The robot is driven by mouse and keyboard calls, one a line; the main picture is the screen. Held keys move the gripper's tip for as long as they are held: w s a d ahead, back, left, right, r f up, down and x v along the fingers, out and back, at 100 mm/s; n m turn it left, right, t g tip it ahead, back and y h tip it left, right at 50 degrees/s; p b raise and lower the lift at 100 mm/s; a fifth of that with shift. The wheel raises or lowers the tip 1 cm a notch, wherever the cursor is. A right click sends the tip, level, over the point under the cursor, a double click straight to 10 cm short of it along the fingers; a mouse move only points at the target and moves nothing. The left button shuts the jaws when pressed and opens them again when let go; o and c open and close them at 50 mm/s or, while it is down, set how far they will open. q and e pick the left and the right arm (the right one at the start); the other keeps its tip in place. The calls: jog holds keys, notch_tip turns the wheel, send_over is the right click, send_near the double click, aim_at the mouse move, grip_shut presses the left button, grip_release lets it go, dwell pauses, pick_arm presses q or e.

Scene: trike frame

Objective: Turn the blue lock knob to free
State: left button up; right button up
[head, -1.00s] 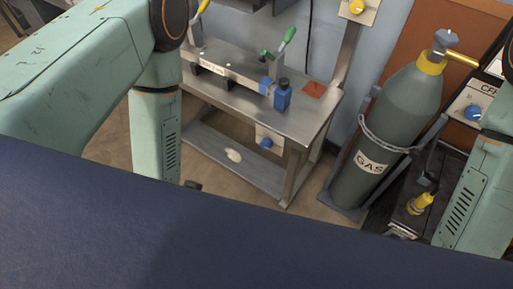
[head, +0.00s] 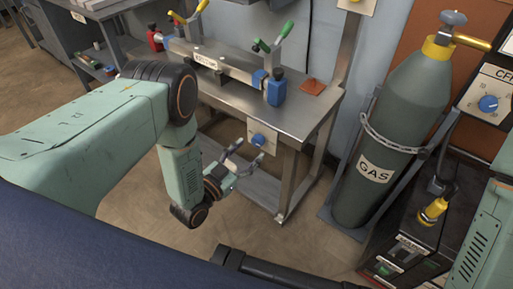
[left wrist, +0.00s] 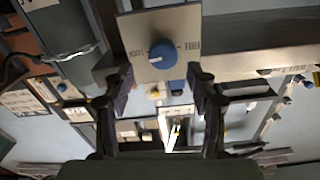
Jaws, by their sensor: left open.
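The blue lock knob (head: 258,140) sits on a pale plate (head: 250,128) under the front edge of the steel bench. A pale mark on the knob seems to lie toward the left-hand label. My left gripper (head: 248,152) is open and empty, just in front of and slightly below the knob. Its fingers (left wrist: 162,84) stand apart on either side below the knob, not visibly touching it. My right gripper is out of view.
The steel bench (head: 300,118) carries a clamp fixture with green (head: 287,29) and yellow handles and a blue block (head: 276,88). A bench leg (head: 288,185) stands right of the knob. A gas cylinder (head: 385,140) is farther right. The floor before the bench is clear.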

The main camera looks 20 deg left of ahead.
aim_at(255, 144)
pick_arm(q)
jog(key=w, duration=0.2)
jog(key=w+f+b, duration=0.1)
jog(key=w, duration=0.1)
jog(key=shift+d, duration=0.25)
jog(key=shift+d+r, duration=0.3)
jog(key=shift+r, duration=0.05)
jog(key=shift+w+a+f, duration=0.15)
jog(key=shift+a+f, duration=0.1)
jog(key=shift+d+r, duration=0.15)
jog(key=shift+d, duration=0.05)
jog(key=c, duration=0.4)
jog(key=shift+a, duration=0.1)
jog(key=c, duration=0.8)
